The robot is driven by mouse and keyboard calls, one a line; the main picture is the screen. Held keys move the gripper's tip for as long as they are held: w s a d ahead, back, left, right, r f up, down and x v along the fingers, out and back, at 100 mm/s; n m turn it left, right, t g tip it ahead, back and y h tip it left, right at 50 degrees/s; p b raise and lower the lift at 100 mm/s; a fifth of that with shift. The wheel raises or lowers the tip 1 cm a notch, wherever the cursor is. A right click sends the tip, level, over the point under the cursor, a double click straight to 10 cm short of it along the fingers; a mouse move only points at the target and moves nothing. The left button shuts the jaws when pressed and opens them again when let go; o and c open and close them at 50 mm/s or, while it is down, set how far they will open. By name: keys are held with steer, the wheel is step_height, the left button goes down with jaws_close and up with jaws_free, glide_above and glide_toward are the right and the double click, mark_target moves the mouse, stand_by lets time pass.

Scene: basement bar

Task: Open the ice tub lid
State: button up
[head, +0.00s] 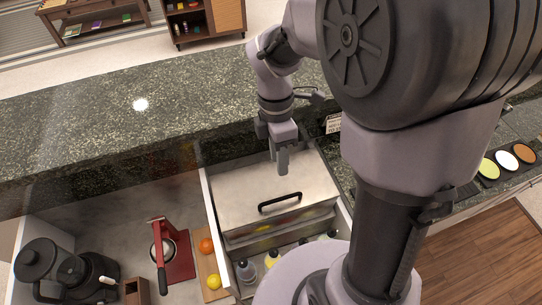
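The ice tub lid (238,192) is a flat stainless steel panel in the lower middle of the head view, lying closed on the ice tub (275,240). A black bar handle (280,202) sits near its front edge. My gripper (283,168) points down over the back part of the lid, behind the handle and apart from it. Its fingers overlap from this angle, so I cannot tell whether they are open or shut. I see nothing held in it.
A granite bar counter (90,115) runs behind the tub. Bottles (272,258) stand in front of it. To the left are a cutting board (212,268) with an orange and a lemon, a red press (175,262) and a black blender (65,270). Colored discs (507,160) lie at right.

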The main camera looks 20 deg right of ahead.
steer(key=b, duration=0.5)
glide_above(281, 192)
steer(key=s+a, duration=0.1)
steer(key=s, duration=0.2)
step_height(281, 192, down, 13)
steer(key=shift+a+r, duration=0.1)
steer(key=shift+a, duration=0.05)
jaws_close()
stand_by(0.5)
